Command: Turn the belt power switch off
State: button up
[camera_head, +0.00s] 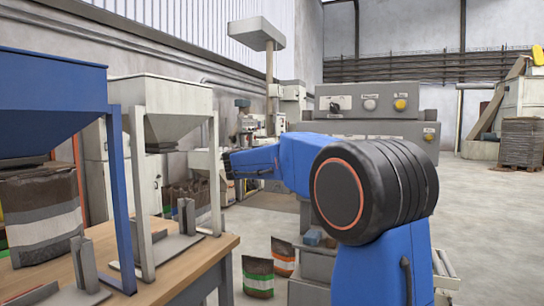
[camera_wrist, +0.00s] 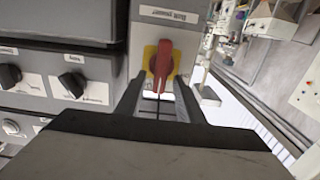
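A red rotary switch handle (camera_wrist: 162,62) on a yellow plate (camera_wrist: 149,58) shows in the wrist view, mounted on a grey box with a label above it. I cannot read the label surely; the lettering looks upside down. The handle stands nearly upright in the picture, leaning slightly. My gripper (camera_wrist: 159,88) is open, its two dark fingers on either side of the handle's lower end. I cannot tell whether a finger touches it.
Black knobs (camera_wrist: 72,84) on a grey panel sit left of the switch in the wrist view. In the head view, a grey control panel (camera_head: 385,128) stands behind my arm, a wooden table (camera_head: 190,262) with hoppers (camera_head: 160,95) is left, and bags (camera_head: 258,277) stand on the floor.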

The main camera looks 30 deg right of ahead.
jog(key=c, duration=0.8)
jog(key=shift+w, duration=0.1)
jog(key=shift+w+a+f+n, duration=0.25)
jog(key=shift+f+n, duration=0.1)
jog(key=shift+n, duration=2.65)
jog(key=shift+w+a+f+n, duration=0.1)
jog(key=shift+w+f+n, duration=0.25)
jog(key=shift+n, duration=2.65)
jog(key=shift+w+a+f+n, duration=0.2)
jog(key=shift+f+n, duration=0.2)
jog(key=shift+n, duration=2.6)
